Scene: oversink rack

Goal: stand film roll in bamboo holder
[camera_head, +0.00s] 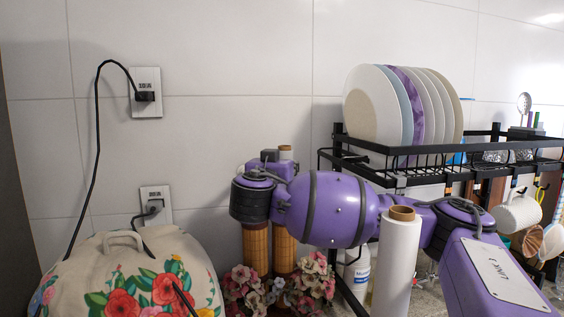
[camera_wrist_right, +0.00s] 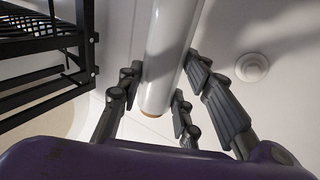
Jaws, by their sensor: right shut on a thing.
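My right gripper (camera_wrist_right: 165,92) is shut on a white film roll (camera_wrist_right: 172,45) with a brown cardboard core, its fingers on both sides of it. In the head view only the roll's brownish top (camera_head: 286,150) shows, above and behind my right wrist. Two upright bamboo cylinders, the bamboo holder (camera_head: 256,250), stand below the wrist, their tops hidden by my arm. I cannot tell whether the roll's lower end is inside or above the holder. My left gripper is out of view.
Another upright white roll (camera_head: 397,265) stands in front of my arm. A black rack (camera_head: 430,150) with plates (camera_head: 375,105) is at right. Flowers (camera_head: 280,287) stand before the bamboo. A floral cover (camera_head: 130,270) is at left. A white bottle (camera_head: 357,272) stands beside the roll.

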